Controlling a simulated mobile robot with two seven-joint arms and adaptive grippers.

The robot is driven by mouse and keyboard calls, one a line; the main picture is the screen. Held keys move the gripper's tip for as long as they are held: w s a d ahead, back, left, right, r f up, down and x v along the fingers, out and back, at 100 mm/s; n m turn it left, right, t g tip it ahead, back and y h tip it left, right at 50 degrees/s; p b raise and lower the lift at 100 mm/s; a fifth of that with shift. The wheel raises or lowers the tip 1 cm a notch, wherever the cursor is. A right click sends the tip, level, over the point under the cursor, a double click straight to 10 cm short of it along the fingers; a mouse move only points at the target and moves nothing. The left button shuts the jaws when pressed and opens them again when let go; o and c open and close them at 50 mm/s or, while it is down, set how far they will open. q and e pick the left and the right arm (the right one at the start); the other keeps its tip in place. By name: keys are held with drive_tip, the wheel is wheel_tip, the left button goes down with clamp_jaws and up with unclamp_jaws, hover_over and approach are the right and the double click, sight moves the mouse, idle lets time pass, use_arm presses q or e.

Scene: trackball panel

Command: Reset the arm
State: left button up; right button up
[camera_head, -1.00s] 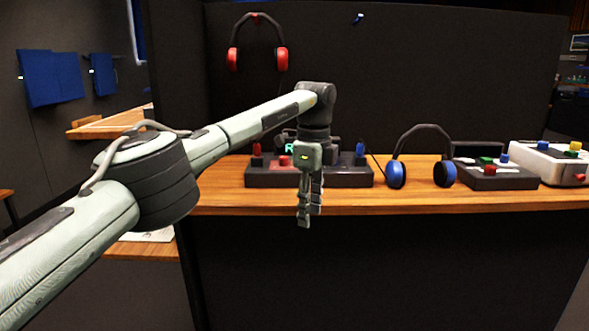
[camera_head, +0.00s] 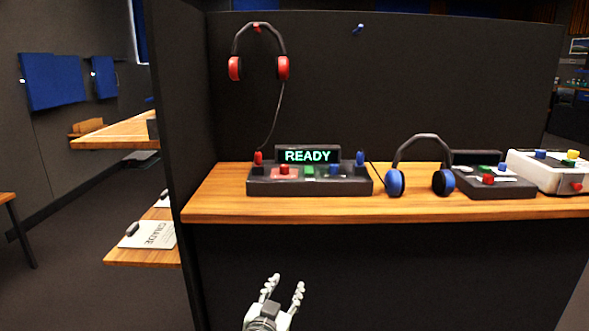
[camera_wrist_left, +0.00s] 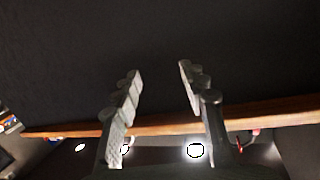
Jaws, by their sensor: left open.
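My left gripper (camera_head: 283,287) shows at the bottom of the head view, below the desk's front edge and in front of the dark desk front. Its two fingers are apart with nothing between them. In the left wrist view the fingers (camera_wrist_left: 160,90) are also spread and empty, against a dark surface, with a wooden edge (camera_wrist_left: 270,113) crossing behind them. My right gripper is in neither view.
On the desk (camera_head: 225,205) stand a black panel (camera_head: 310,187) with a lit READY display (camera_head: 307,156), blue headphones (camera_head: 443,182), a dark button box (camera_head: 510,188) and a white one (camera_head: 540,170). Red headphones (camera_head: 282,68) hang on the partition (camera_head: 400,80).

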use_arm(q)
drive_tip(key=s+a+f+n+g+y, duration=0.3)
drive_tip(key=s+a+f+g+y, duration=0.25)
drive_tip(key=s+a+f, duration=1)
drive_tip(key=s+a+f+g, duration=0.2)
drive_tip(key=s+a+g, duration=0.1)
drive_tip(key=s, duration=0.7)
drive_tip(key=s+a+f+g, duration=0.3)
drive_tip(key=s+a, duration=0.3)
drive_tip(key=s, duration=0.4)
drive_tip(key=shift+s+a+f+g+p, duration=0.2)
drive_tip(key=shift+s+g+p, duration=0.2)
drive_tip(key=shift+g, duration=0.25)
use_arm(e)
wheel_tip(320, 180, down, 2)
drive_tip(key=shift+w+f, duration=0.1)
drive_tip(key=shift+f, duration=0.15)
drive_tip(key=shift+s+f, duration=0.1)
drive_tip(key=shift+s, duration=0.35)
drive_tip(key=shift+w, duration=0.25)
